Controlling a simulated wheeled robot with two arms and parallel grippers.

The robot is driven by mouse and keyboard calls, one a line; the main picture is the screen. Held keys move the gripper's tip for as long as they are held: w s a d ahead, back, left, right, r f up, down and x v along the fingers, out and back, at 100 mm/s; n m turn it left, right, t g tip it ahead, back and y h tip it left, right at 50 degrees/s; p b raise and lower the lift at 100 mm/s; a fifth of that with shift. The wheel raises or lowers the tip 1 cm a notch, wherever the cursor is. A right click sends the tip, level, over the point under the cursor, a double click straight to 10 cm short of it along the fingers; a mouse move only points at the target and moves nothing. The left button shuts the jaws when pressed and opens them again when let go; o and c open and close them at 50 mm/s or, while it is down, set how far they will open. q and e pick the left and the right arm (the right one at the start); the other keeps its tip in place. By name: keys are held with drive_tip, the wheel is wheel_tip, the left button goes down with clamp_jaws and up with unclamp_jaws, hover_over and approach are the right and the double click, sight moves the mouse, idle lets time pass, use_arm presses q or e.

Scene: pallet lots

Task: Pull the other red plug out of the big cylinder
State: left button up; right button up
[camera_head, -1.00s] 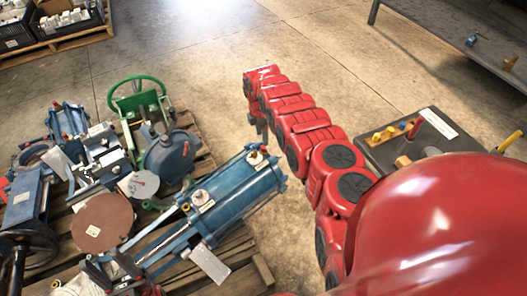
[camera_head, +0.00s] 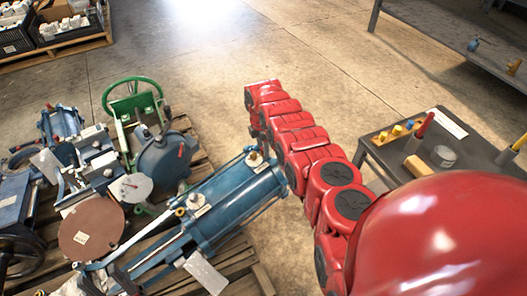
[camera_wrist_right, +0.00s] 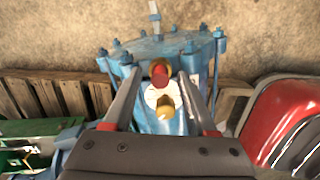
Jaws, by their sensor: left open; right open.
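The big blue cylinder (camera_head: 235,197) lies on a pallet, its end towards my right arm. In the right wrist view the cylinder's blue end (camera_wrist_right: 150,48) shows a red plug (camera_wrist_right: 160,72) and, just below it, a brass-coloured fitting (camera_wrist_right: 165,107). My right gripper (camera_wrist_right: 160,84) is open, its two fingers on either side of the plug and fitting. I cannot tell if they touch. In the head view the right gripper (camera_head: 256,146) is small and partly hidden at the cylinder's end.
The pallet (camera_head: 235,262) is crowded with a green handwheel machine (camera_head: 135,92), a brown disc (camera_head: 87,230) and other blue parts. A dark table (camera_head: 440,117) at right holds a red rod, a grey can and yellow pieces. Concrete floor is open beyond.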

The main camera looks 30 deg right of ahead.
sight(262, 149)
idle(0.8)
clamp_jaws()
drive_tip(key=shift+r, duration=0.2)
idle(1.2)
drive_tip(key=shift+a+r+p, duration=0.2)
drive_tip(key=shift+r+p, duration=2.6)
drive_tip(key=shift+p, duration=0.2)
